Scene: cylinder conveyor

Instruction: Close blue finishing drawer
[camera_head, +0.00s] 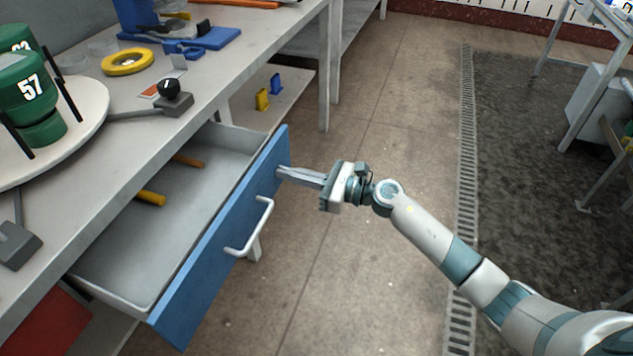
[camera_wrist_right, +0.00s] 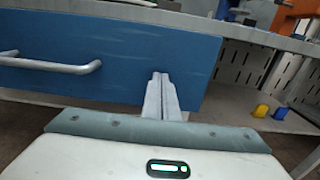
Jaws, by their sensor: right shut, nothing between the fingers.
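The blue finishing drawer (camera_head: 190,277) is pulled out from under the workbench, with its grey inside showing. Its blue front carries a white bar handle (camera_head: 252,231). An orange handle and a yellow handle (camera_head: 151,198) of tools lie inside the drawer. My right gripper (camera_head: 282,174) is shut and empty, its fingertips at the far part of the drawer front, beside the handle. In the right wrist view the shut fingers (camera_wrist_right: 160,80) point at the blue front (camera_wrist_right: 125,60), right of the handle (camera_wrist_right: 50,66); they look touching or very close. My left gripper is not in view.
The workbench top (camera_head: 225,85) bears a yellow tape ring (camera_head: 128,62), a blue stand, a black-knobbed lever and a round plate with green cylinders (camera_head: 30,90). Yellow and blue clips (camera_head: 262,99) sit on a lower shelf. The floor right of the drawer is free.

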